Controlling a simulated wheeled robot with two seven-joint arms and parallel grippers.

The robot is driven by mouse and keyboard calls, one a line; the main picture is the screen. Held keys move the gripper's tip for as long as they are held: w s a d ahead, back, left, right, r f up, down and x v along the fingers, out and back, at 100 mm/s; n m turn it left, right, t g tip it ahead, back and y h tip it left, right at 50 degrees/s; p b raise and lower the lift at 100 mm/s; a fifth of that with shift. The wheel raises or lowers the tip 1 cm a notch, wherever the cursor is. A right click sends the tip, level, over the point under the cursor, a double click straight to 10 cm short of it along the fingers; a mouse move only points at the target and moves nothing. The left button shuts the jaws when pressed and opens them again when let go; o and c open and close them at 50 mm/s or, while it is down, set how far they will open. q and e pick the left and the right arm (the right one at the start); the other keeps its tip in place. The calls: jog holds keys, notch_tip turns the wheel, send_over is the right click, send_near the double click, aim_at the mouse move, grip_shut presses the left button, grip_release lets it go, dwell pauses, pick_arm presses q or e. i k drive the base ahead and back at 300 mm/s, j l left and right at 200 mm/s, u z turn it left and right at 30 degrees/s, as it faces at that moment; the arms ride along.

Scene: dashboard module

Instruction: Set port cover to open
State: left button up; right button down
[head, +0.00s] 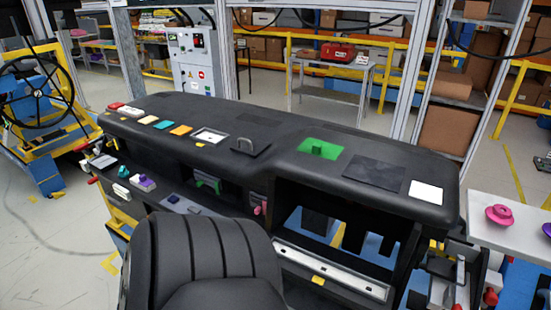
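The black dashboard module (290,125) spans the middle of the head view. I cannot tell for sure which part is the port cover. A dark square plate with a raised loop handle (245,146) lies flat on the dashboard top near the middle. To its right is a green plate with a green knob (318,148). A plain dark rectangular panel (374,173) and a white square (426,192) are farther right. Neither of my grippers shows in this view.
A black seat (208,262) stands close in front of the dashboard. A pale table (514,222) with a pink knob (499,214) is at the right. Coloured tiles (163,125) line the dashboard's left top. A steering wheel rig (37,95) stands far left. Open floor (45,240) lies at left.

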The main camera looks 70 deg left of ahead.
aim_at(145, 181)
jog(key=u, duration=2.5)
